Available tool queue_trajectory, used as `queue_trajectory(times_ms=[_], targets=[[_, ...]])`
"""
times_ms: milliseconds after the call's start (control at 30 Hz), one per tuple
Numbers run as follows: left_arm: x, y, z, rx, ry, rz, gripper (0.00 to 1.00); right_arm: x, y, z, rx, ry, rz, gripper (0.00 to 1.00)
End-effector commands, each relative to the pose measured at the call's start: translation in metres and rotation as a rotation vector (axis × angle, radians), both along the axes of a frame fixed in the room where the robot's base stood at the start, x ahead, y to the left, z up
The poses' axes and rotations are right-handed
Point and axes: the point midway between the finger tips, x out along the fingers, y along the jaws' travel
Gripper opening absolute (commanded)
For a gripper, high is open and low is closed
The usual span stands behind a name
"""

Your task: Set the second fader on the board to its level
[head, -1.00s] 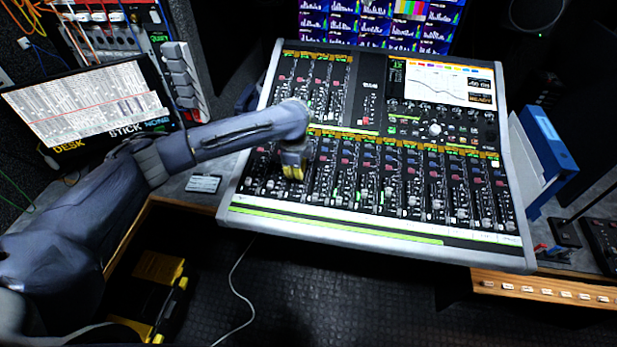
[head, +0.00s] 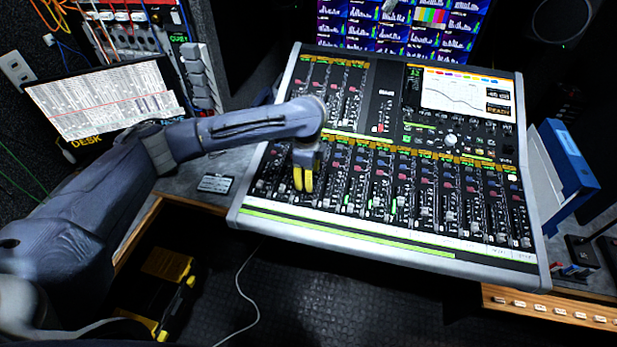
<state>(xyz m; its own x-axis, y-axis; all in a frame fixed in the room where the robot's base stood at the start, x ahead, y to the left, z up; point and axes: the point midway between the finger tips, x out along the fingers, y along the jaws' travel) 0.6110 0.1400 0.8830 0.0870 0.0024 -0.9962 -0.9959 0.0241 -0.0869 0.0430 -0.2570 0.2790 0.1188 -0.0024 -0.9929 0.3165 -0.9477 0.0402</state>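The board (head: 440,237) is a large mixing console with a pale rim, rows of channel strips and several faders along its lower half. My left gripper (head: 303,188) points down over the left part of the lower fader bank, near the second or third strip. Its two yellow fingers are side by side with almost no gap, so it looks shut. I cannot tell whether the tips touch a fader cap. The fingers and wrist hide part of the strips behind them. The second fader cannot be singled out clearly. My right gripper is not in view.
A lit screen (head: 466,95) is set in the board's upper right. A laptop-like display (head: 105,100) stands at left and blue binders (head: 568,160) at right. A yellow-black case (head: 168,265) and a white cable (head: 243,290) are below the desk.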

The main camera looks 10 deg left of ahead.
Motion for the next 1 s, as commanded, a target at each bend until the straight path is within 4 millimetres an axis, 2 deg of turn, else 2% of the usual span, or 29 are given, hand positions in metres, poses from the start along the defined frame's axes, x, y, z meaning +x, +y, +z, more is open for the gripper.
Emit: queue_trajectory(times_ms=[33,300,533,900,1000], targets=[[0.017,-0.005,0.042,-0.018,-0.058,-0.003,0.44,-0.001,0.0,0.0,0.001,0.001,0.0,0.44],[0.011,0.0,0.075,-0.009,-0.052,0.002,0.44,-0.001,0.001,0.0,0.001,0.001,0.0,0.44],[0.009,0.002,0.087,-0.006,-0.048,0.002,0.44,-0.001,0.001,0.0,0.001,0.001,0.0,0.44],[0.008,0.003,0.089,-0.005,-0.047,0.005,0.45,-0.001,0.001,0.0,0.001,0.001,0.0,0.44],[0.011,0.002,0.093,-0.005,-0.055,0.003,0.36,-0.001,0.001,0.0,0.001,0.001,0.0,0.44]])
